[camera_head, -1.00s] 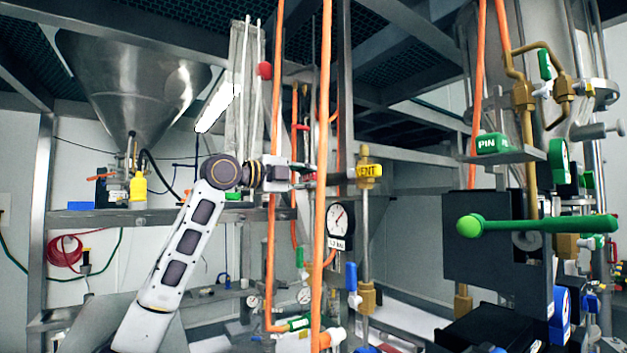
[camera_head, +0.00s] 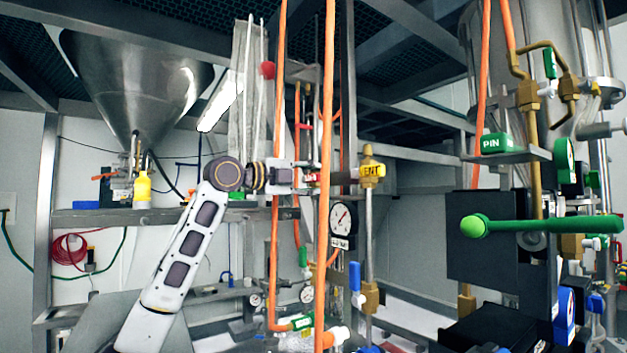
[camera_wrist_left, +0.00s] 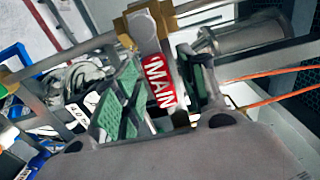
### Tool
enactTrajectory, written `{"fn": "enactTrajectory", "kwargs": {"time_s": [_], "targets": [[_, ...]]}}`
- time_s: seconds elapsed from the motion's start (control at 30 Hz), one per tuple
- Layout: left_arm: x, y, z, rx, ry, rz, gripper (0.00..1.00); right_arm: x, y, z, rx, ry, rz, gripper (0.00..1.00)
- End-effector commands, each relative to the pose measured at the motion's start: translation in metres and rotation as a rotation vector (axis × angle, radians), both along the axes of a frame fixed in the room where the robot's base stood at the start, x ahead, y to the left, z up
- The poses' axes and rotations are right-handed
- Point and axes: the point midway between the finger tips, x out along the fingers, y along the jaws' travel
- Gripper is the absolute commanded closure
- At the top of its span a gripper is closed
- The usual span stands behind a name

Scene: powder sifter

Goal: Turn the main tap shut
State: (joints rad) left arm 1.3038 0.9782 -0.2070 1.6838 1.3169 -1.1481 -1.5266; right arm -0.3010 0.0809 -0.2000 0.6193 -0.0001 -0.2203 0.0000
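The main tap's handle with its red MAIN label (camera_wrist_left: 160,82) shows in the left wrist view, below a brass valve body (camera_wrist_left: 152,22). My left gripper (camera_wrist_left: 160,88) has its two green-padded fingers on either side of this handle. The fingers stand apart, and the inner face of the left-hand pad shows, so the gripper looks open around the handle. Whether a pad touches it I cannot tell. In the head view my left gripper (camera_head: 310,178) reaches right, behind the front orange hose; a bit of red shows at its fingers. My right gripper is in neither view.
Orange hoses (camera_head: 325,120) hang close by the left gripper. A green lever (camera_head: 540,225) sticks out at the right. A steel hopper (camera_head: 135,85) is at upper left.

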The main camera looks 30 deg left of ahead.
Motion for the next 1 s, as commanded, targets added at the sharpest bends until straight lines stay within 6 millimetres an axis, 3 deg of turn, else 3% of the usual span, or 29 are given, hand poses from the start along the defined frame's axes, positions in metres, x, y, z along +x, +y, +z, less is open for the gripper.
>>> {"fn": "enactTrajectory", "kwargs": {"time_s": [0.47,1.0], "targets": [[-0.010,0.005,0.000,-0.001,-0.001,0.000,0.59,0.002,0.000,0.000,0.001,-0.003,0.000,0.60],[-0.066,0.028,-0.001,-0.001,0.000,0.001,0.59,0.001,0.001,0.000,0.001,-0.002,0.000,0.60]]}}
